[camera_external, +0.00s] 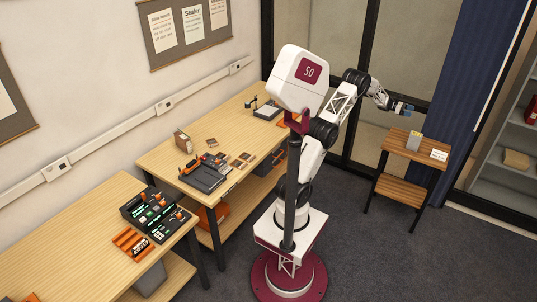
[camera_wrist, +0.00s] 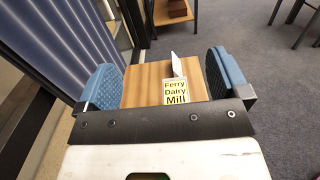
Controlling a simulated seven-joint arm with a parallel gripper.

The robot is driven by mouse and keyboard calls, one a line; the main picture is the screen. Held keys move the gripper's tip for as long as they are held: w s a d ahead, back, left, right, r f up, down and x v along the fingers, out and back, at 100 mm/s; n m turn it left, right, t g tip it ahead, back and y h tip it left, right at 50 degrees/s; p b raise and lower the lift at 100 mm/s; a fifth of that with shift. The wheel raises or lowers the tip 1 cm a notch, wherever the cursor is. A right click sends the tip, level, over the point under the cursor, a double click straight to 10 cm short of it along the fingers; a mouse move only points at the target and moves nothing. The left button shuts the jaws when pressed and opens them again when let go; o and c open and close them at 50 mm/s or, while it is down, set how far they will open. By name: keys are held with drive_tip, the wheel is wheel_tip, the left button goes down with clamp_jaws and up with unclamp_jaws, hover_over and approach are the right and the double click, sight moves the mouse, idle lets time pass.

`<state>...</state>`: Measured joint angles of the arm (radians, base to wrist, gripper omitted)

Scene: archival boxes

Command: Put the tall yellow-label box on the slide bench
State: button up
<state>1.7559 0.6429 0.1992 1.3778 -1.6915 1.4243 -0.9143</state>
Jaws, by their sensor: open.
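A small box (camera_external: 414,141) stands on a small wooden side table (camera_external: 396,150) at the right. In the wrist view a yellow and white label (camera_wrist: 177,92) reads "Ferry Dairy Mill"; its lower edge is hidden by my gripper's dark bar. My gripper (camera_external: 405,108) is open and empty, above the side table and apart from the box. In the wrist view its blue pads (camera_wrist: 165,82) stand wide on both sides of the label. A long wooden bench (camera_external: 165,157) along the wall holds a dark flat device and small brown pieces; no sign names it as the slide bench.
A white card (camera_external: 439,155) stands beside the box on the side table. A nearer bench (camera_external: 60,245) holds black consoles (camera_external: 155,212) and an orange rack (camera_external: 131,242). A small upright box (camera_external: 183,141) stands on the wall bench. Dark blue curtain hangs behind the side table.

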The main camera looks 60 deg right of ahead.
approach(413, 136)
drive_tip(key=s+d+f, duration=0.2)
drive_tip(key=d, duration=0.2)
drive_tip(key=shift+s+a, duration=0.2)
drive_tip(key=shift+a, duration=0.05)
drive_tip(key=shift+s+r, duration=0.1)
drive_tip(key=shift+s, duration=1.15)
drive_tip(key=shift+s, duration=0.15)
drive_tip(key=shift+s+a, duration=0.15)
drive_tip(key=shift+s, duration=1.1)
drive_tip(key=shift+s+a, duration=0.1)
drive_tip(key=shift+s, duration=1.15)
drive_tip(key=shift+c, duration=0.2)
